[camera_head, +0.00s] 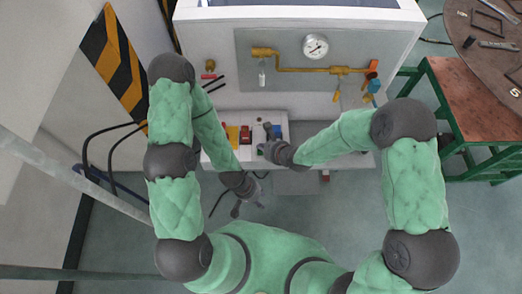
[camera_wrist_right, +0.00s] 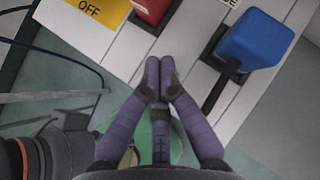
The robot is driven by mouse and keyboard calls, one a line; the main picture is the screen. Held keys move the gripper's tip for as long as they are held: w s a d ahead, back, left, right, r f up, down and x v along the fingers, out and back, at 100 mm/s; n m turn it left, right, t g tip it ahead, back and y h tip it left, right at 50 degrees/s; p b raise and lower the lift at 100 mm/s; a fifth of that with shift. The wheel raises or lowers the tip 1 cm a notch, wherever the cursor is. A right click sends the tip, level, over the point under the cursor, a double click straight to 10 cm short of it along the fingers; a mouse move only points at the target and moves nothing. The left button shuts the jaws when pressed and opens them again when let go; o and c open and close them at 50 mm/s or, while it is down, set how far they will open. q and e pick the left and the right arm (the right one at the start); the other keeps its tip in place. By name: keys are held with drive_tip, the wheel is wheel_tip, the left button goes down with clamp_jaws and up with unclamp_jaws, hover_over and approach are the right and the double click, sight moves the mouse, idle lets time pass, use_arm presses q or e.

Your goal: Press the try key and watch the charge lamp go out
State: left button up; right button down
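A pale control panel (camera_head: 222,158) juts from the front of the white cabinet. It carries a yellow plate, a red key (camera_head: 246,135) and a blue key (camera_head: 277,131). In the right wrist view the red key (camera_wrist_right: 153,8) is at the top and the blue key (camera_wrist_right: 256,40) at the upper right; the yellow plate (camera_wrist_right: 88,22) reads OFF. My right gripper (camera_head: 264,147) is over the panel. Its fingertips (camera_wrist_right: 161,78) meet with nothing between them, below the two keys; contact is unclear. My left gripper (camera_head: 247,208) hangs open and empty in front of the panel. I cannot identify the charge lamp.
Above the panel are a round gauge (camera_head: 315,46) and a yellow pipe (camera_head: 300,69) with valves. Black cables (camera_head: 88,150) run at the left beside a striped barrier (camera_head: 112,56). A green-framed bench (camera_head: 468,98) stands at the right.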

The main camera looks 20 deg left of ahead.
drive_tip(key=shift+f, duration=0.15)
idle(0.6)
drive_tip(key=shift+f, duration=0.25)
drive_tip(key=shift+f, duration=0.45)
idle(0.8)
drive_tip(key=shift+r, duration=0.1)
drive_tip(key=shift+r+p, duration=0.7)
drive_tip(key=shift+r, duration=0.05)
drive_tip(key=shift+r, duration=0.1)
wheel_tip(320, 180, up, 5)
drive_tip(key=p, duration=0.5)
idle(0.3)
